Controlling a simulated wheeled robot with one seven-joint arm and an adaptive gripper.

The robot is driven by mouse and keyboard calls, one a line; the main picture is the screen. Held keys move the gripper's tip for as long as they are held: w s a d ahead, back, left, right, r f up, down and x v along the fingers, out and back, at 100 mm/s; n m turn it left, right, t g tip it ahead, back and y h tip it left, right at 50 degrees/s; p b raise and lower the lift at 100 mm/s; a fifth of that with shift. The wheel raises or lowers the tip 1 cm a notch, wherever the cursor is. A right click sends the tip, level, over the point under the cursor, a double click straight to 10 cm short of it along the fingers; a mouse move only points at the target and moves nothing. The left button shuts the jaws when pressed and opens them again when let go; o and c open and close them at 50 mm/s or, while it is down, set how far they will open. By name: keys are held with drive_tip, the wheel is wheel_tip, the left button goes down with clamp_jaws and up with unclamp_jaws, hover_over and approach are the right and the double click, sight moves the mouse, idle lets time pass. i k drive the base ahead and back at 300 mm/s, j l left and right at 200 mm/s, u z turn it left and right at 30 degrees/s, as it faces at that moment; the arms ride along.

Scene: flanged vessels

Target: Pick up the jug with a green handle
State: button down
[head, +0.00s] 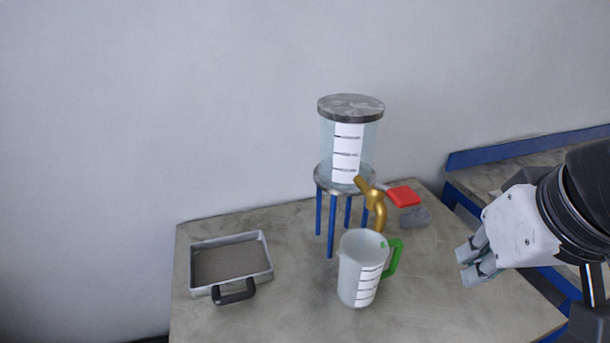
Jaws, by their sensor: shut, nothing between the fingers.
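The jug (352,280) is a whitish translucent measuring jug with a scale label and a green handle (395,257) on its right side. It stands upright on the table (300,310), near the middle, below and in front of a brass tap. My gripper (467,266) is to the right of the jug, apart from it, with its fingers pointing left towards the handle side. Its fingers are shut with nothing between them.
A clear vessel (328,140) with a grey lid stands on a blue-legged stand (319,212) behind the jug. Its brass tap (379,207) has a red lever (403,195). A grey tray (256,240) with a dark handle lies at left. A second blue-edged table (480,156) is behind my arm.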

sight(363, 254)
drive_tip(key=u, duration=2.35)
drive_tip(key=z, duration=2.15)
drive_tip(key=k+l+u, duration=0.25)
drive_tip(key=u, duration=0.25)
drive_tip(key=k+l+u, duration=0.2)
drive_tip(key=u, duration=0.25)
drive_tip(key=k+u, duration=0.35)
drive_tip(key=u, duration=0.15)
